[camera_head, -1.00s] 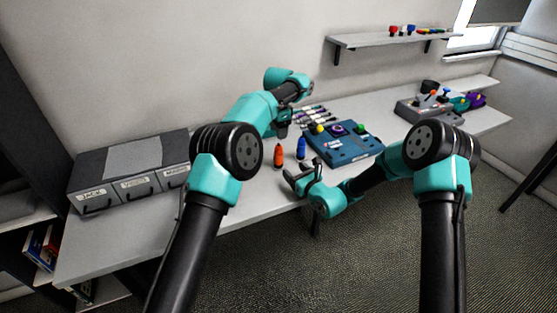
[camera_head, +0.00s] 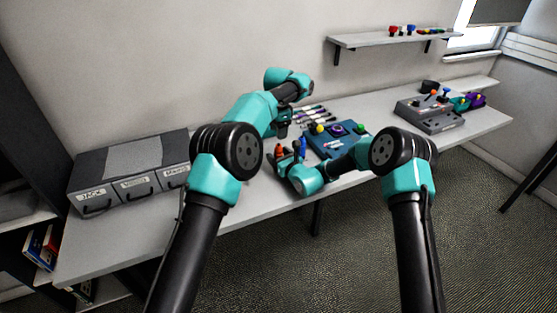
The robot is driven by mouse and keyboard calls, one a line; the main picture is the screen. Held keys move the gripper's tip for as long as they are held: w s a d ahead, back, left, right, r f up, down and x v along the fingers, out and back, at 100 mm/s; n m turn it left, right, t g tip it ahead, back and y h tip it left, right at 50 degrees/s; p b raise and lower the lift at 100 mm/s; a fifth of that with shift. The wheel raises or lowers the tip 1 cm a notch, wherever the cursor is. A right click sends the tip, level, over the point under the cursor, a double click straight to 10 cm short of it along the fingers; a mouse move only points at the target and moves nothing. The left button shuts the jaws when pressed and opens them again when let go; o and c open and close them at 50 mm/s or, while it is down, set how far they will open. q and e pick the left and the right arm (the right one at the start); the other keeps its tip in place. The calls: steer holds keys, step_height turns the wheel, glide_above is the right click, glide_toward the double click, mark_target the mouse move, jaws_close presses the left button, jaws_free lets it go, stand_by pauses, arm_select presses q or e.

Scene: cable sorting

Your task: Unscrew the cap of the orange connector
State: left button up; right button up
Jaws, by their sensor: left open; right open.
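The orange connector (camera_head: 278,150) stands on the table left of the blue connector (camera_head: 302,147). Its lower part is hidden behind my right gripper, and I cannot tell its cap apart from its body. My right gripper (camera_head: 284,157) is open and low at the table's front edge, in front of the orange connector. I cannot tell whether its fingers touch the connector. My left gripper (camera_head: 283,128) is open, above and behind the orange connector, pointing down and partly hidden by its own arm.
A dark blue box (camera_head: 325,150) with coloured knobs lies right of the connectors, partly behind my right arm. Several cables (camera_head: 310,112) lie behind it. Labelled drawers (camera_head: 135,190) stand at left. A grey control box (camera_head: 432,115) sits at right.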

steer(key=shift+c, duration=0.5)
jaws_close()
arm_select(q)
steer(key=m, duration=0.3)
steer(key=shift+r+m, duration=0.1)
steer(key=shift+m, duration=0.3)
steer(key=m, duration=1)
steer(key=shift+r, duration=0.1)
steer(key=m, duration=0.4)
